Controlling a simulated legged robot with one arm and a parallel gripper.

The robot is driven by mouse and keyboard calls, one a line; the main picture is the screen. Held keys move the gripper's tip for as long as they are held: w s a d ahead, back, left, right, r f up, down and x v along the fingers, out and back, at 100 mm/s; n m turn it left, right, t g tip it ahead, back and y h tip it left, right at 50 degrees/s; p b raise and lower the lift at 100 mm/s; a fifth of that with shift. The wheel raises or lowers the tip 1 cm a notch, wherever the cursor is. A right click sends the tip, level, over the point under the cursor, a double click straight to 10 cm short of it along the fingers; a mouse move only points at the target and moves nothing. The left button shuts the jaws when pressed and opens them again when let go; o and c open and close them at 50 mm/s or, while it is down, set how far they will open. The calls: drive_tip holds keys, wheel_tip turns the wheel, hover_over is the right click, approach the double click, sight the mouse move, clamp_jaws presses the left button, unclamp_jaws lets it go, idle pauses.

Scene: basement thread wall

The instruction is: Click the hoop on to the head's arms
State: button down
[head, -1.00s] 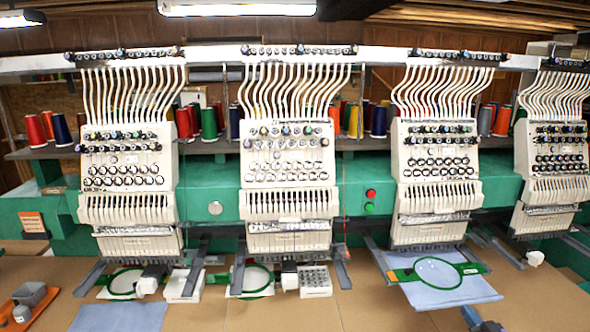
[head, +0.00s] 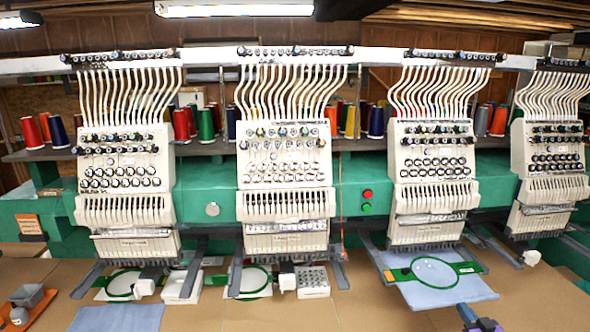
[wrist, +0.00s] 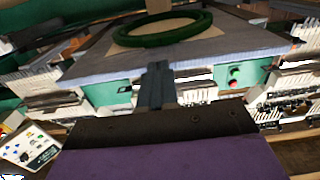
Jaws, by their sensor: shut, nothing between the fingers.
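A green hoop (head: 412,269) with pale blue cloth (head: 452,293) sits under the third machine head (head: 434,170), at the right of the head view. Its green side brackets lie by the dark arms (head: 375,258) below that head; I cannot tell whether they are clicked on. My gripper (head: 467,313), partly cut off by the bottom edge, is just in front of the cloth. In the wrist view the gripper (wrist: 156,75) has its fingers together and empty, below the cloth (wrist: 90,65) and a green hoop (wrist: 165,39). Any contact is unclear.
Green hoops on pale cloth also lie under the first head (head: 123,283) and second head (head: 250,280). White blocks (head: 312,282) stand beside them. The middle front of the tabletop is clear.

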sight(449, 292)
drive_tip(key=shift+w+a+p, duration=0.2)
drive_tip(key=shift+w, duration=0.6)
drive_tip(key=shift+w+a+p, duration=0.15)
drive_tip(key=shift+w+p, duration=0.05)
drive_tip(key=shift+w, duration=0.55)
drive_tip(key=shift+w+a+p, duration=0.2)
drive_tip(key=shift+w+p, duration=0.5)
drive_tip(key=shift+w, duration=2.55)
drive_tip(key=shift+s+d+r+p, duration=0.1)
drive_tip(key=shift+s+p, duration=0.4)
drive_tip(key=shift+s, duration=0.65)
drive_tip(key=s+p, duration=0.1)
drive_tip(key=s, duration=0.3)
drive_tip(key=shift+s+d, duration=0.15)
drive_tip(key=shift+s, duration=0.2)
